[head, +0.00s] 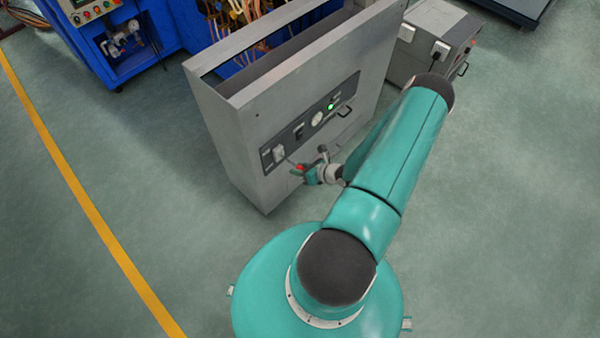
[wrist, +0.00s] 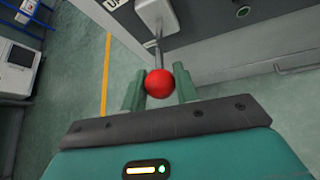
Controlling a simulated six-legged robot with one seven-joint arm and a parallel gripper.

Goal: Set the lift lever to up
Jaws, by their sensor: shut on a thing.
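The lift lever has a red ball knob (wrist: 160,83) on a thin metal rod that comes out of a white mount (wrist: 155,14) on the grey cabinet's dark panel. In the wrist view my gripper (wrist: 159,88) has its two green fingers on either side of the knob, shut on it. In the head view my gripper (head: 300,170) is at the lower left of the panel (head: 310,122), with the red knob showing small at its tip. The lever's exact angle is hard to tell.
The grey cabinet (head: 255,160) stands in front of my arm, with a green light and a black handle on its panel. Blue machinery (head: 115,45) stands behind, and a grey box (head: 435,40) at the upper right. A yellow line (head: 85,195) crosses the open floor at left.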

